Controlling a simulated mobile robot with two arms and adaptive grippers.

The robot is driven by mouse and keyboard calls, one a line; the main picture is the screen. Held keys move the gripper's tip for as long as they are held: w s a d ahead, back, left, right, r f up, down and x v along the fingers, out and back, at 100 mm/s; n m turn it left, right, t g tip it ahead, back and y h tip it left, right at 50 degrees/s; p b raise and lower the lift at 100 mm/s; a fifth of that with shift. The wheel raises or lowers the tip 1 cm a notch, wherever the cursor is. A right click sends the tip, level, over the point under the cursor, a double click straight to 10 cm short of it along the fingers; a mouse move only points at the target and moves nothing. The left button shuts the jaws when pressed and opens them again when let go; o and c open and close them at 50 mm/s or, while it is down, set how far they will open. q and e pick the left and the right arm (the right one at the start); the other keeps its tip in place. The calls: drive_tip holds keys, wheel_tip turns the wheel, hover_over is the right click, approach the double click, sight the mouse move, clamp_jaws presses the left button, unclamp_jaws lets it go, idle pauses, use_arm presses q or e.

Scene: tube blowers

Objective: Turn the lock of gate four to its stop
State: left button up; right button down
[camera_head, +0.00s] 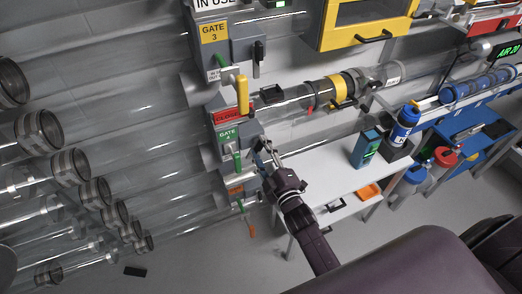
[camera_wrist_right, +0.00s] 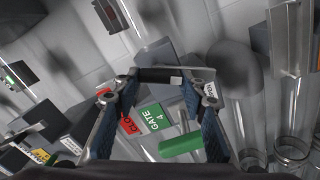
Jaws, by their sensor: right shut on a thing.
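Gate four is marked by a green label (camera_head: 227,134) on a grey housing under a red CLOSED sign (camera_head: 233,116) in the head view. The right wrist view shows the GATE 4 label (camera_wrist_right: 155,120) and a green handle (camera_wrist_right: 182,145) below it. My right gripper (camera_head: 264,148) is at the right side of this housing. In the right wrist view its fingers are shut on a dark piece (camera_wrist_right: 172,74), which appears to be gate four's lock. The lock is mostly hidden by the fingers in the head view, so its turn angle cannot be read. My left gripper is not in view.
Gate 3 (camera_head: 213,31) stands above, with its black lock handle (camera_head: 259,56). A yellow handle (camera_head: 242,94) sticks out just above gate four. Clear tubes run left. A white table (camera_head: 318,172) with a teal box (camera_head: 366,150) stands to the right.

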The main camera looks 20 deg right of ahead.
drive_tip(key=n, duration=0.2)
drive_tip(key=shift+f+n+b, duration=0.15)
drive_tip(key=shift+n+b, duration=0.15)
drive_tip(key=shift+b, duration=0.1)
drive_tip(key=shift+n+b, duration=0.45)
drive_tip(key=shift+n, duration=1.15)
drive_tip(key=c, duration=1.2)
unclamp_jaws()
drive_tip(key=s, duration=1.2)
drive_tip(key=shift+d, duration=0.2)
